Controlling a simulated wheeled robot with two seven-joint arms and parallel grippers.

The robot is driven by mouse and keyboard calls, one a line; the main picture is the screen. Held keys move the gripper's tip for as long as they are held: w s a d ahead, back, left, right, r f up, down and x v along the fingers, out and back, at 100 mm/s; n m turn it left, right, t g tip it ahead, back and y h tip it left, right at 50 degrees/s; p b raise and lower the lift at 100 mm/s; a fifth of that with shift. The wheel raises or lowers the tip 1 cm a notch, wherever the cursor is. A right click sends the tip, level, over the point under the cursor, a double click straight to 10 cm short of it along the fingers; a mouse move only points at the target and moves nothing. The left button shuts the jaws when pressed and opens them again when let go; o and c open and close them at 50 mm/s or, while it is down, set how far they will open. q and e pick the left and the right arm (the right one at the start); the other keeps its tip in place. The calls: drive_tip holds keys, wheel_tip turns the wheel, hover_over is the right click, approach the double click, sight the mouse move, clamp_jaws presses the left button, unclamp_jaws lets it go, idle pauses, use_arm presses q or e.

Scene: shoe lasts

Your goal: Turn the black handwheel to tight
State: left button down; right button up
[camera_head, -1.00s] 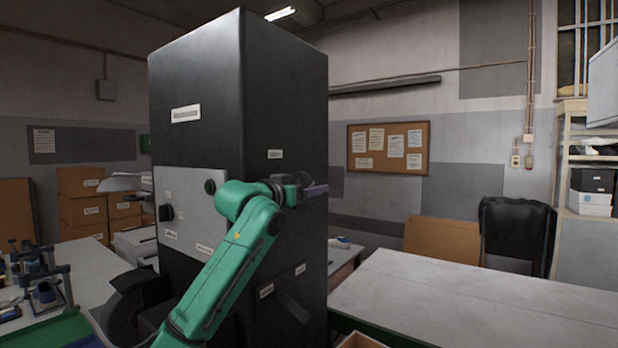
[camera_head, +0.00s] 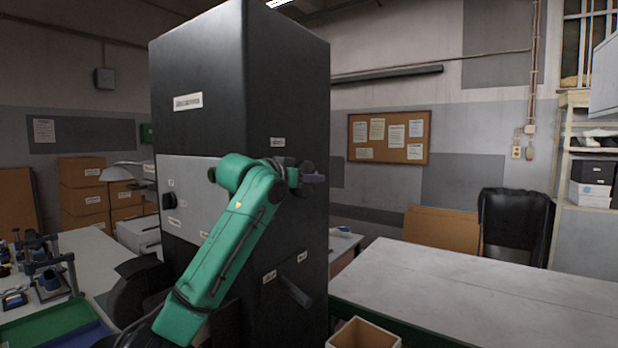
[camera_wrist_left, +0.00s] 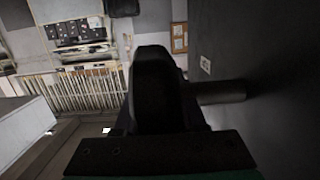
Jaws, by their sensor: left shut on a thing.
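The tall black cabinet (camera_head: 287,95) stands in the middle of the head view. My left gripper (camera_head: 313,179) is at its right-hand face, below a small white label (camera_head: 277,142). It is shut on the black handwheel (camera_head: 307,168), which shows only as a small dark shape, mostly hidden by the gripper and wrist. In the left wrist view the dark gripper (camera_wrist_left: 157,90) fills the middle and hides the wheel's rim. A dark shaft (camera_wrist_left: 224,92) runs from there to the cabinet face. I cannot read the wheel's angle. My right gripper is out of view.
Shoe-last stands (camera_head: 45,275) are at left.

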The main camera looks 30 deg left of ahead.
use_arm(q)
drive_tip(key=shift+s+f+g+y, duration=0.15)
drive_tip(key=shift+f+g, duration=0.2)
drive_tip(key=shift+g, duration=0.8)
drive_tip(key=shift+w+f+g+y, duration=0.15)
drive_tip(key=shift+f+g, duration=0.15)
drive_tip(key=shift+g, duration=0.85)
drive_tip(key=shift+s, duration=0.1)
drive_tip(key=shift+c, duration=2.4)
unclamp_jaws()
